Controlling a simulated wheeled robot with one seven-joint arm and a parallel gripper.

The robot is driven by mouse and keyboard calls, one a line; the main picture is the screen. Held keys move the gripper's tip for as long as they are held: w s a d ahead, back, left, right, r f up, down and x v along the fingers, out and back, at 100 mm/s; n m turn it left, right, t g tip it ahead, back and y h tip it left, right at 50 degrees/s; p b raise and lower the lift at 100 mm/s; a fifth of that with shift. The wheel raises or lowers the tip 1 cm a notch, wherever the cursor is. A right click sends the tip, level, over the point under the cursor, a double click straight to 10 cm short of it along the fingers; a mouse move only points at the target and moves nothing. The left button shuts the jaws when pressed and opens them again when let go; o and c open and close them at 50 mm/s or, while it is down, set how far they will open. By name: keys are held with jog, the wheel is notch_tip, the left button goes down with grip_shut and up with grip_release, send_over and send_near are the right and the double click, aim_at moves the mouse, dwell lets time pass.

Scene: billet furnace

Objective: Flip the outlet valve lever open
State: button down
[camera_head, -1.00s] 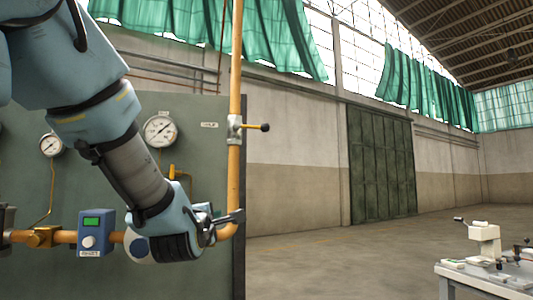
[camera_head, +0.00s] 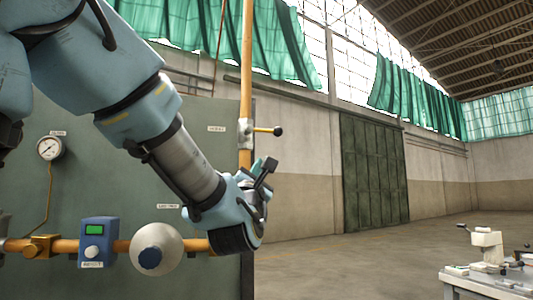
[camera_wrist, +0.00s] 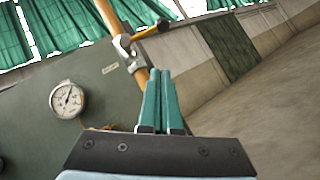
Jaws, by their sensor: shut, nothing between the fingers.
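The outlet valve (camera_head: 245,132) sits on the vertical orange pipe at the panel's right edge. Its lever (camera_head: 267,130) sticks out to the right, level and across the pipe, with a dark knob at its end. In the wrist view the lever (camera_wrist: 146,32) slants up to the right from the valve body (camera_wrist: 126,48), beyond the fingertips. My gripper (camera_head: 265,164) is below the lever in the head view, fingers pointing up. In the wrist view its green fingers (camera_wrist: 160,72) lie together, empty, and cover part of the pipe. A gap shows between fingertips and lever.
A green panel (camera_head: 90,180) carries a gauge (camera_head: 49,148), a blue box (camera_head: 97,240) and a round white fitting (camera_head: 165,248). A bench (camera_head: 485,278) stands far right. The floor between is clear.

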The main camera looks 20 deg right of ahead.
aim_at(265, 131)
jog(key=w+d+r+p, duration=0.6)
jog(key=w+r+p, duration=0.1)
jog(key=r, duration=0.1)
jog(key=shift+d+f+n+b, duration=0.1)
jog(key=shift+n+b, duration=0.2)
jog(key=shift+b, duration=0.7)
